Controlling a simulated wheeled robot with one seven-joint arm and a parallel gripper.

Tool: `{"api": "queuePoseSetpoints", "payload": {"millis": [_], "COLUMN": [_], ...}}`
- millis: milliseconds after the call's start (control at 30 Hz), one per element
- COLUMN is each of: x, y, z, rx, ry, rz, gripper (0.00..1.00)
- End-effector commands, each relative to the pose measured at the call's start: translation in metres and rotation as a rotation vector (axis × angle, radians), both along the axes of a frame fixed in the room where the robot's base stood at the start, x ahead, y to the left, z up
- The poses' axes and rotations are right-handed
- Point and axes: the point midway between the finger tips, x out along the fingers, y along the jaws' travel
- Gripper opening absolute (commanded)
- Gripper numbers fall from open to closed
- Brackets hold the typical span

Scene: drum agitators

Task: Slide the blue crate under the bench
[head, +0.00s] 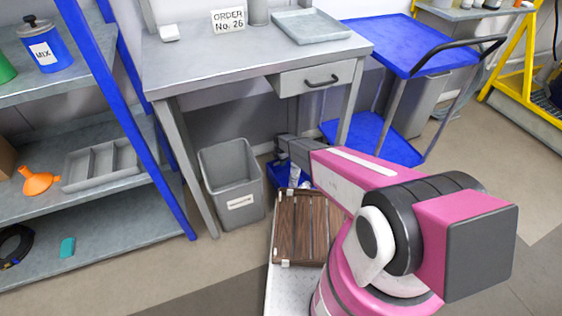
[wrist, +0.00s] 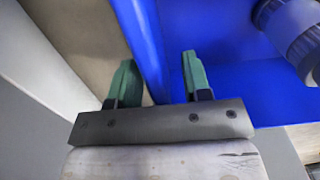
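The blue crate (head: 277,178) is on the floor at the bench's (head: 230,58) front opening, right of the grey bin. My arm hides much of it, so how far under it sits cannot be told. A pale cylindrical item (head: 294,174) is in it. In the wrist view, the crate (wrist: 235,35) fills the upper right, and the grey ribbed cylinder (wrist: 292,28) is inside it. My gripper (wrist: 160,75) has its green fingers apart on either side of the crate's wall, one outside and one inside, with gaps visible. In the head view my gripper (head: 282,146) is small and dark.
A grey bin (head: 231,180) stands close left of the crate, beside the bench's front left leg (head: 188,165). The right front leg (head: 351,100) and a blue cart (head: 395,140) are to the right. A brown slatted wooden piece (head: 300,228) lies in front. A shelf rack (head: 95,185) is at left.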

Motion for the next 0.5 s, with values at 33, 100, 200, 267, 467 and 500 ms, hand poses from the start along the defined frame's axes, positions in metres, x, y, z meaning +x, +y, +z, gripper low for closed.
{"api": "queuePoseSetpoints", "payload": {"millis": [33,100,200,267,467,500], "x": [0.000,0.000,0.000,-0.001,-0.001,-0.001], "y": [0.000,0.000,0.000,0.000,0.000,0.000], "z": [0.000,0.001,0.007,0.012,0.042,0.050], "rx": [0.000,0.000,0.000,0.000,0.001,0.001], "ry": [0.000,0.000,0.000,0.000,-0.002,-0.002], "rz": [0.000,0.000,0.000,0.000,0.000,0.000], "gripper": [0.44,0.44,0.44,0.44,0.44,0.44]}}
